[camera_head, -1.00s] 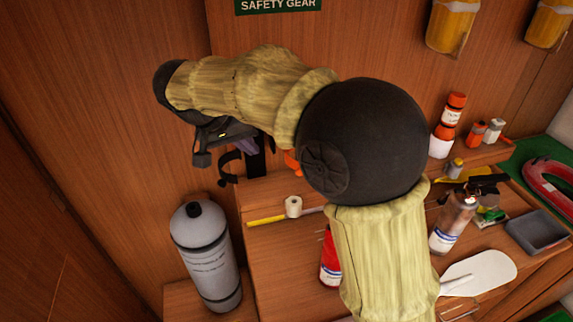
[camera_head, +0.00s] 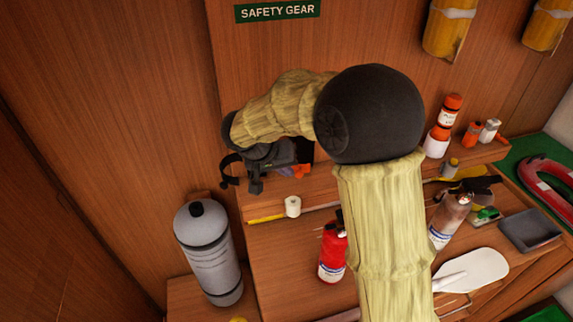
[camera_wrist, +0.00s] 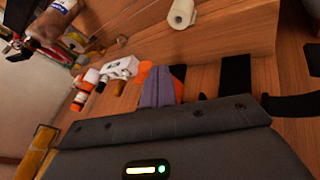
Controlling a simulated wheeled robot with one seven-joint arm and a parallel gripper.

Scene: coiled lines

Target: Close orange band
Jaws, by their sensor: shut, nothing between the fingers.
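The orange band (camera_head: 301,171) shows as a small orange patch just right of my gripper in the head view. In the wrist view, orange parts of it (camera_wrist: 145,73) show on both sides of my gripper's fingers (camera_wrist: 158,72), which hide its middle. I cannot tell whether the band is open or closed, or whether the fingers touch it. The purple-grey fingers are together with nothing between them. Black straps stand beside the band, one upright (camera_wrist: 235,76) in the wrist view and one curved (camera_head: 228,171) left of my gripper in the head view.
A white roll (camera_head: 293,206) and a red extinguisher (camera_head: 333,252) are on the bench below my arm. A grey cylinder (camera_head: 207,250) stands at the left. Orange-and-white bottles (camera_head: 445,125) stand on the ledge at the right. The wooden wall is close behind the gripper.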

